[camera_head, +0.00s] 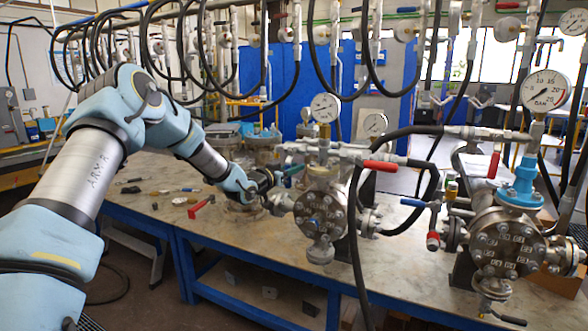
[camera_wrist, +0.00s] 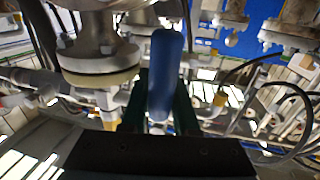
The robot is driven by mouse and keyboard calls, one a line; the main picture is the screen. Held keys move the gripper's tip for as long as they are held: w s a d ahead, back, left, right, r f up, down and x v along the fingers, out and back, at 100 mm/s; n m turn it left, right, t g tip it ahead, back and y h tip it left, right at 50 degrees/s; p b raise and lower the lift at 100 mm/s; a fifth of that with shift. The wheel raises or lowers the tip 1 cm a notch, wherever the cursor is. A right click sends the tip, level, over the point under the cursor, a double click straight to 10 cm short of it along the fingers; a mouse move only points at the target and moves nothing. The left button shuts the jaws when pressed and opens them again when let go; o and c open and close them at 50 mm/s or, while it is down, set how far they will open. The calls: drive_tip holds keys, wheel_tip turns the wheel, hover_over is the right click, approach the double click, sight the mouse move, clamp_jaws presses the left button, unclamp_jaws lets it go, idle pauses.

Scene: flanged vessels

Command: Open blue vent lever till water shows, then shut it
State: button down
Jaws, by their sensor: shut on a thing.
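A blue lever handle (camera_wrist: 166,70) stands near the middle of the wrist view. My gripper (camera_wrist: 162,105) has its dark green fingers on both sides of the handle and is shut on it. In the head view, my gripper (camera_head: 284,177) is at the left side of the middle flanged vessel (camera_head: 321,213). The held lever is hard to make out there, mostly hidden by the gripper. I see no water coming out in either view.
Red-handled valves (camera_head: 381,166) and black hoses surround the vessel, with pressure gauges (camera_head: 325,107) above. Another blue lever (camera_head: 413,203) sits by the right vessel (camera_head: 506,243). Loose tools, including a red-handled one (camera_head: 201,206), lie on the bench (camera_head: 165,174) left of the vessel.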

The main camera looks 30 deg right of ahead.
drive_tip(key=shift+f+b, duration=0.1)
drive_tip(key=shift+b, duration=0.2)
idle(0.4)
drive_tip(key=m+b, duration=0.2)
drive_tip(key=b, duration=0.1)
drive_tip(key=w+a+m+b, duration=0.1)
drive_tip(key=b, duration=0.2)
drive_tip(key=shift+w+m+y, duration=0.3)
drive_tip(key=shift+m+y, duration=0.1)
drive_tip(key=shift+w+a+r+m+t+y+b, duration=0.1)
drive_tip(key=shift+w+a+r+m+y+b, duration=0.15)
drive_tip(key=shift+m+b, duration=0.45)
drive_tip(key=shift+w+a+r+m+t+y+b, duration=0.1)
drive_tip(key=shift+w+a+r+m+y+b, duration=0.2)
drive_tip(key=shift+m+b, duration=0.4)
drive_tip(key=shift+w+a+r+m+t+y+b, duration=0.1)
drive_tip(key=shift+w+m+b, duration=0.25)
drive_tip(key=shift+m+b, duration=0.3)
drive_tip(key=shift+r, duration=0.1)
drive_tip(key=c, duration=0.9)
unclamp_jaws()
drive_tip(key=shift+c, duration=0.2)
